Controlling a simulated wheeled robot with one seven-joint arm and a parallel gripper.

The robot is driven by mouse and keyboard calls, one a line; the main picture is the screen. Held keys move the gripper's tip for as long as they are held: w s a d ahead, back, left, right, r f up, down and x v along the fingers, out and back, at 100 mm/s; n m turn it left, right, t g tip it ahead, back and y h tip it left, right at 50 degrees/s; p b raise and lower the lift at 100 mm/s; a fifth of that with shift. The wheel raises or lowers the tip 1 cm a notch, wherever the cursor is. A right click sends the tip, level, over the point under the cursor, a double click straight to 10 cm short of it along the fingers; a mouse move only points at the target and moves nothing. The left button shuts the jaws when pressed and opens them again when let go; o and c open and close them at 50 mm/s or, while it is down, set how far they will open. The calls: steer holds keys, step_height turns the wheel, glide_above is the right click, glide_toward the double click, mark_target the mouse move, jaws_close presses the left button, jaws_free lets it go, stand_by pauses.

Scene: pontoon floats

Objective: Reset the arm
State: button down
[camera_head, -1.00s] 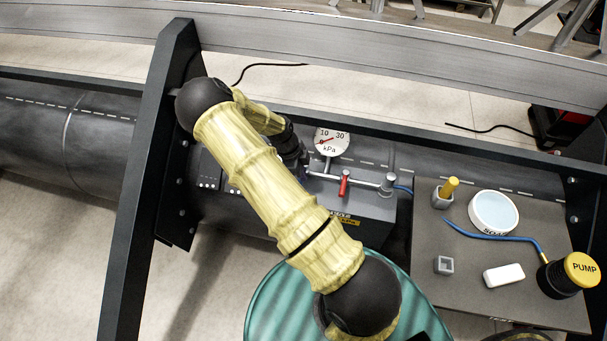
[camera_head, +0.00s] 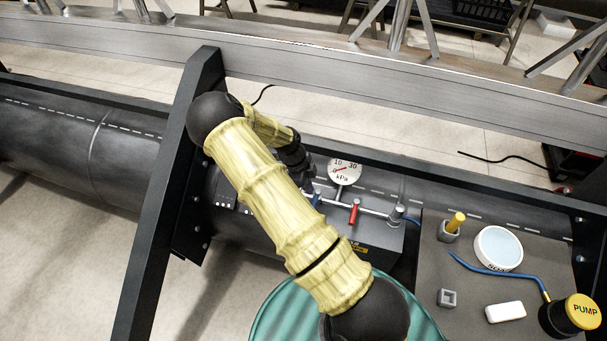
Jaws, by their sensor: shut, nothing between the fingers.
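My arm, in yellow bamboo-like sleeves with black joints, rises from the bottom middle of the head view and bends at a black elbow at the upper left. Its forearm runs back right to my dark gripper (camera_head: 306,180), which is shut and empty. The gripper is beside the kPa gauge (camera_head: 344,172) and above the left end of the valve pipe. The fingertips are small and dark, and whether they touch anything cannot be told. A red valve handle (camera_head: 354,212) and a blue handle (camera_head: 317,200) are on the pipe just below and right of it.
A black upright frame (camera_head: 170,200) stands close to my elbow. A grey side table (camera_head: 470,315) at the right holds a yellow peg in a holder (camera_head: 453,228), a round white dish (camera_head: 498,249), a white block (camera_head: 506,312), a blue hose and the PUMP button (camera_head: 582,310).

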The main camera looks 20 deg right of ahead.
steer(key=s+a+r+n+t+y, duration=0.1)
steer(key=s+a+r+n, duration=0.2)
steer(key=s+r+n, duration=0.2)
steer(key=s+a+r+n+t+y, duration=0.1)
steer(key=s+r+n, duration=0.4)
steer(key=r+n, duration=0.6)
steer(key=s+a+r+n+t+y, duration=0.1)
steer(key=s+a+r+n+t, duration=0.1)
steer(key=s+a+r+n, duration=0.3)
steer(key=shift+s+r+n+t, duration=0.3)
steer(key=shift+s+r+n, duration=0.1)
steer(key=shift+r+n, duration=1.75)
steer(key=shift+a+r, duration=0.1)
steer(key=shift+r, duration=0.05)
